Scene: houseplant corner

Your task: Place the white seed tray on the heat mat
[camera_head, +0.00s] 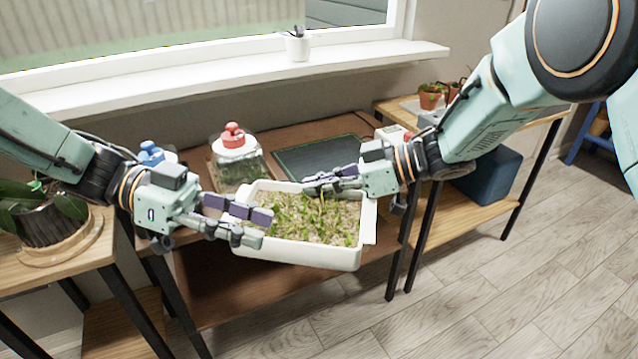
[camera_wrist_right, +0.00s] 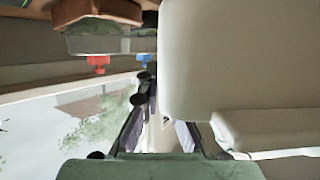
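The white seed tray (camera_head: 362,235), filled with soil and green seedlings, is held between my two grippers and hangs over the table's front edge. My left gripper (camera_head: 252,225) is closed on the tray's left wall, one finger over the rim and one outside. My right gripper (camera_head: 318,184) is closed at the tray's back right rim; its lower finger is hidden in the head view. In the right wrist view the pale tray wall (camera_wrist_right: 230,60) runs down to the fingers (camera_wrist_right: 160,135). The dark heat mat (camera_head: 318,156) lies flat and bare on the table behind the tray.
A potted plant (camera_head: 45,220) stands on a side table at left. Terracotta pots (camera_head: 431,97) and a blue box (camera_head: 490,172) are on the right shelf.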

